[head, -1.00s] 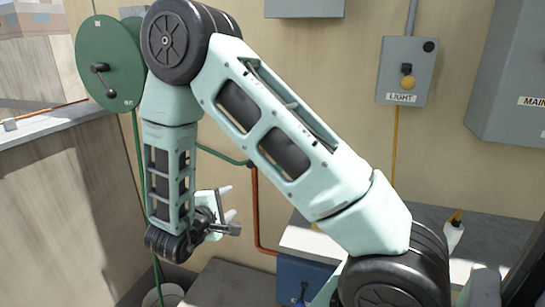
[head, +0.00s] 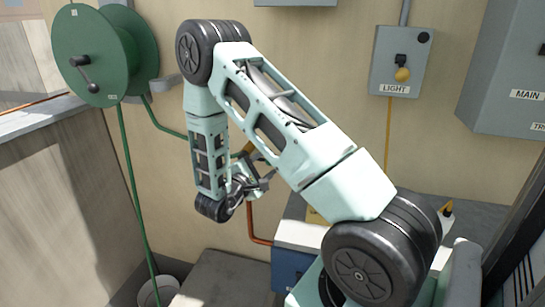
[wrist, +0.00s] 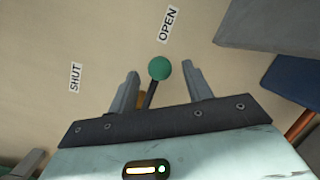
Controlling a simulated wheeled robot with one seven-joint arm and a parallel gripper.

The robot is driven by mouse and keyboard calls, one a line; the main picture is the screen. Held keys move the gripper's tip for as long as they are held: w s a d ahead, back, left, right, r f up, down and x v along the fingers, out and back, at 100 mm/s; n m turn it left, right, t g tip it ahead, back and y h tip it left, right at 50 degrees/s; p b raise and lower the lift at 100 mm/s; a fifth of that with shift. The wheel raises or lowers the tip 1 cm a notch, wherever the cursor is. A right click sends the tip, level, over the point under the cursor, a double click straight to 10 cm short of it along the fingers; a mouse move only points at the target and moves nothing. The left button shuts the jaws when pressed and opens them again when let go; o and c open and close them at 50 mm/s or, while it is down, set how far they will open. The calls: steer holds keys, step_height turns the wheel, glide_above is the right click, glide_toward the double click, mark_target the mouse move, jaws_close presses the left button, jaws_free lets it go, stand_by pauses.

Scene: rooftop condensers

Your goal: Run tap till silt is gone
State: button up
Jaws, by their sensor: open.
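The tap lever, a dark stem with a green ball knob (wrist: 159,69), shows in the wrist view. It points toward the OPEN label (wrist: 168,24), away from the SHUT label (wrist: 75,77). My gripper (wrist: 161,72) is open, with one finger on either side of the knob and visible gaps to both. In the head view my gripper (head: 260,180) is by the wall, and my arm hides most of the tap. A green hose (head: 126,170) hangs from the reel (head: 85,55) down to a bucket (head: 158,290). No water is visible at the hose end.
A copper pipe (head: 250,222) runs down the wall below the tap. A grey LIGHT switch box (head: 400,62) and a MAIN cabinet (head: 510,70) are on the wall at right. A blue box (head: 288,270) stands below. A parapet (head: 50,200) bounds the left.

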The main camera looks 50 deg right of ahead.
steer(key=shift+w+d+p, duration=0.15)
steer(key=shift+d, duration=1.1)
steer(key=shift+w+d+p, duration=0.15)
steer(key=shift+d, duration=1.05)
